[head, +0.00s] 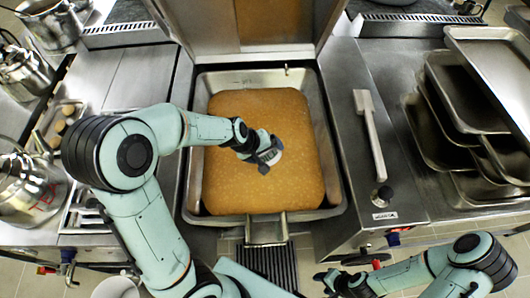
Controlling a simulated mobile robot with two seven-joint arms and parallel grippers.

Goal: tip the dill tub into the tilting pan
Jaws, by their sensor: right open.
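The tilting pan (334,182) stands open in the middle, its lid raised at the back. It is filled with a flat orange-brown food (250,190). My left arm reaches in from the left, and my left gripper (268,160) is over the middle of the pan. A small pale grey shape shows at its end; I cannot tell whether it is part of the gripper or a held tub. My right gripper (330,281) is open, low in front of the pan at the right. I cannot make out the dill tub for certain.
A pale round container (116,288) is cut off at the bottom left. Steel pots (25,185) stand along the left. A grey-handled lever (370,135) lies on the right counter. Stacked metal trays (455,95) fill the far right. A drain grate (273,264) is in front of the pan.

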